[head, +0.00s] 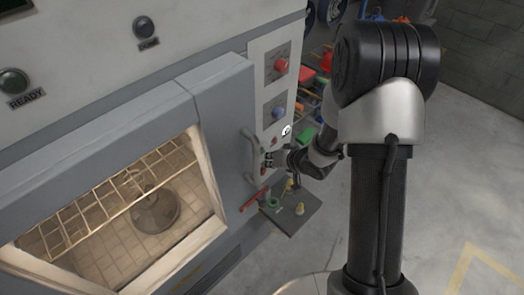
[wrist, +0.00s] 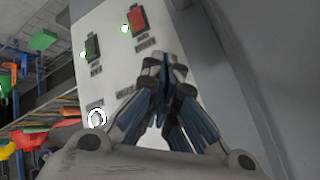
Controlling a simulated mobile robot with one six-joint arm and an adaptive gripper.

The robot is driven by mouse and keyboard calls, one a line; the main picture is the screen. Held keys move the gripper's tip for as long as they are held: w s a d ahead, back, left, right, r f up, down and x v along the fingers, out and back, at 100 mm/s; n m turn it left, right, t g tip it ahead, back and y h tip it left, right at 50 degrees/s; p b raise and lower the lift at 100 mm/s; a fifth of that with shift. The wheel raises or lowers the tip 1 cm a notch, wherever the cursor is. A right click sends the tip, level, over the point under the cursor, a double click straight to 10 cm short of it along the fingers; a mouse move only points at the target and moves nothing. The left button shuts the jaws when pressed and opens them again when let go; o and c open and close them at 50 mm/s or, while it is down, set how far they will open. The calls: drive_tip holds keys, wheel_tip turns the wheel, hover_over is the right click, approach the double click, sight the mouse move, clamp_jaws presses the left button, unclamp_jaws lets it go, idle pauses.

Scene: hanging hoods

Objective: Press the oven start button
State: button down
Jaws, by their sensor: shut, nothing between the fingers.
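The oven (head: 222,110) is a grey cabinet with a lit, glazed door on the left of the head view. Its light control panel (head: 262,95) runs down the right side. My gripper (head: 268,160) is at the panel's lower part, beside the door handle. In the wrist view my gripper (wrist: 164,66) is shut and empty, its tips just below the red button. I cannot tell whether they touch the panel.
The door handle (head: 250,150) stands out left of my gripper. A small dark shelf (head: 301,216) with little parts juts out below. Open floor lies at the right.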

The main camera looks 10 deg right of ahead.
drive_tip(key=shift+w+a, duration=0.1)
idle(0.6)
drive_tip(key=shift+w+a, duration=0.15)
drive_tip(key=shift+w, duration=0.1)
drive_tip(key=shift+w+a+p, duration=0.25)
drive_tip(key=shift+w+p, duration=0.05)
drive_tip(key=shift+p, duration=0.15)
idle(0.6)
drive_tip(key=shift+s, duration=0.1)
drive_tip(key=shift+s+d, duration=0.5)
drive_tip(key=shift+s, duration=0.05)
drive_tip(key=s+d, duration=0.1)
drive_tip(key=s, duration=0.1)
drive_tip(key=s+d, duration=0.2)
drive_tip(key=shift+p, duration=0.3)
idle(0.3)
drive_tip(key=shift+r, duration=0.1)
idle(0.6)
